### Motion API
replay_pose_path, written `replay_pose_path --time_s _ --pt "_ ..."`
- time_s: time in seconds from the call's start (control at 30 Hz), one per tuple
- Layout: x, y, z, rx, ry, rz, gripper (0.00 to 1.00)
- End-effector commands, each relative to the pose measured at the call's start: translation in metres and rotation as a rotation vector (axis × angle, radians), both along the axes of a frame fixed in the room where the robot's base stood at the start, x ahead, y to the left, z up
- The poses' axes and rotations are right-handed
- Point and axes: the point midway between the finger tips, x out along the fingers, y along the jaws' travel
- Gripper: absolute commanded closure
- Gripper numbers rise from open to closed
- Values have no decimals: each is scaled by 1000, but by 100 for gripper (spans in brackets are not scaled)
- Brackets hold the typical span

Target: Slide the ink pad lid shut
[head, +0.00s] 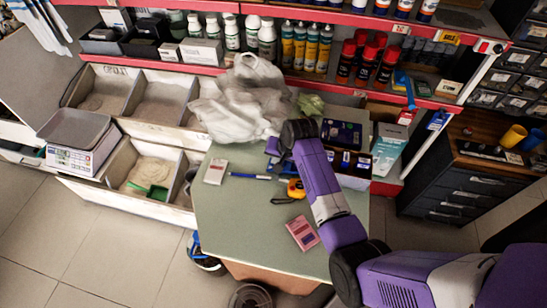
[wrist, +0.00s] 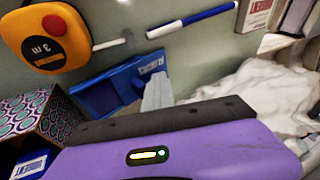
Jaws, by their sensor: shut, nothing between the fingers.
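The ink pad is a blue rectangular case (wrist: 98,97) on the green tabletop in the wrist view. A darker blue recess shows at its left part and a white printed label at its right end. How far the lid covers it is hard to tell. My gripper (wrist: 157,92) has its grey fingers shut and empty, over the right part of the case. Whether they touch it is unclear, and they hide part of it. In the head view my gripper (head: 273,148) is at the back of the table, beside the plastic bag, and the ink pad is not clearly visible.
An orange tape measure (wrist: 45,37) and a blue-and-white marker (wrist: 193,19) lie near the pad. A patterned box (wrist: 42,122) stands at the left in the wrist view. A crumpled white bag (head: 240,105) lies behind. The table's front (head: 245,225) is mostly clear except for a pink packet (head: 302,233).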

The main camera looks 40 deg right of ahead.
Motion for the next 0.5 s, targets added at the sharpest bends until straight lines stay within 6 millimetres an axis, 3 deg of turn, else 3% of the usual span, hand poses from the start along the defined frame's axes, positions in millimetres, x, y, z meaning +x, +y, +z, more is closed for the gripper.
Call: replay_pose_path --time_s 0.03,0.5 --pt "-14 -5 -12 1 29 -10 100" --pt "-27 -14 -13 2 29 -13 100"
